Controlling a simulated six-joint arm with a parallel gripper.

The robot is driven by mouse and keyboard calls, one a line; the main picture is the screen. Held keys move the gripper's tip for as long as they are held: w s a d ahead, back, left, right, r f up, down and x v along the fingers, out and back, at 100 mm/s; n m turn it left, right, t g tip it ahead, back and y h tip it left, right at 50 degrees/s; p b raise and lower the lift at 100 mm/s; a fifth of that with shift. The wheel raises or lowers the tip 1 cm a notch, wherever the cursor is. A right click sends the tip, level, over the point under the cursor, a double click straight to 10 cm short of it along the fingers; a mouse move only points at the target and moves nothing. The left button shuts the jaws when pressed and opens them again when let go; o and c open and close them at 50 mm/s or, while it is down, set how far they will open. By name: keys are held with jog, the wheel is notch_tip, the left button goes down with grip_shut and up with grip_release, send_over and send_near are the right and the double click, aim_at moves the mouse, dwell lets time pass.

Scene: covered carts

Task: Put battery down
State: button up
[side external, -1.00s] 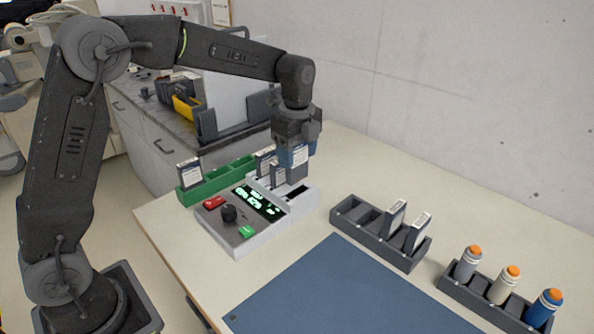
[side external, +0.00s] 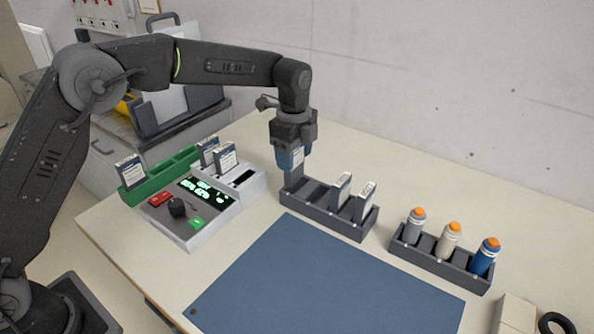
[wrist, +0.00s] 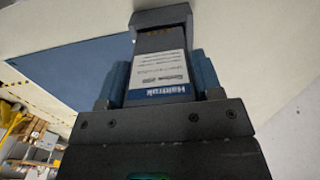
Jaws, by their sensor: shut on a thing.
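The battery (wrist: 160,70) has a white printed label and a dark body. My gripper (side external: 290,160) is shut on it, with one blue finger on each side in the wrist view. The battery hangs upright at the left end of the dark grey rack (side external: 326,222), its lower end at the leftmost slot. I cannot tell how far into the slot it reaches. In the wrist view the rack end (wrist: 160,17) is right at the battery's far end. Two other batteries (side external: 341,189) stand in the right slots of the rack.
A charger (side external: 212,228) with lit displays holds a battery (side external: 225,160) left of the rack. A green rack (side external: 160,176) with batteries stands behind it. A bottle rack (side external: 436,262) is at right. A blue mat (side external: 325,285) lies clear in front.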

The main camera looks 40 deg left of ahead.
aim_at(297, 172)
jog(key=shift+w+d+f, duration=0.1)
jog(key=shift+d+f, duration=0.25)
jog(key=shift+d, duration=0.05)
jog(key=shift+f, duration=1.85)
jog(key=shift+f, duration=0.2)
jog(key=o, duration=1)
notch_tip(297, 172, up, 12)
jog(key=shift+a+r, duration=0.1)
jog(key=shift+r, duration=0.15)
